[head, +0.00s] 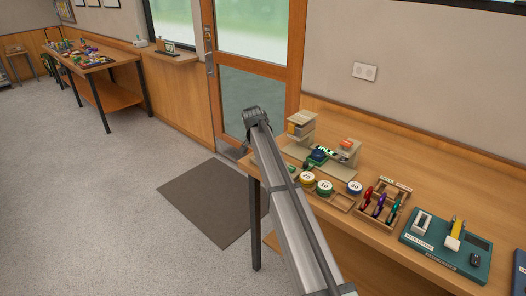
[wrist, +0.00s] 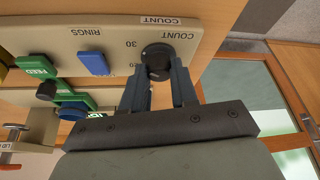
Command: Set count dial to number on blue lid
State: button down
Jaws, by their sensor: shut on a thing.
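The count dial (wrist: 157,58) is a round black knob on a beige panel (wrist: 105,30) lettered COUNT, with a 30 printed beside it. My gripper (wrist: 160,80) has its two fingers shut on the knob, one on each side. I cannot make out where the dial's pointer stands. In the head view the blue lid (head: 355,188) lies at the right end of a row of round lids, beside a green lid (head: 324,187) and a yellow one (head: 306,178). Its white label carries a number too small to read surely.
The panel also holds a blue slider (wrist: 92,63) under RINGS and a green FEED part (wrist: 37,67). On the bench (head: 400,165) stand a rack of coloured tools (head: 381,203) and a teal board (head: 447,243). A door stands behind the bench's left end.

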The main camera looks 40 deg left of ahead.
dwell(0.4)
jog(key=c, duration=0.9)
grip_release()
jog(key=shift+r, duration=0.1)
jog(key=v, duration=1.3)
jog(key=shift+s+r, duration=0.1)
jog(key=shift+r, duration=0.2)
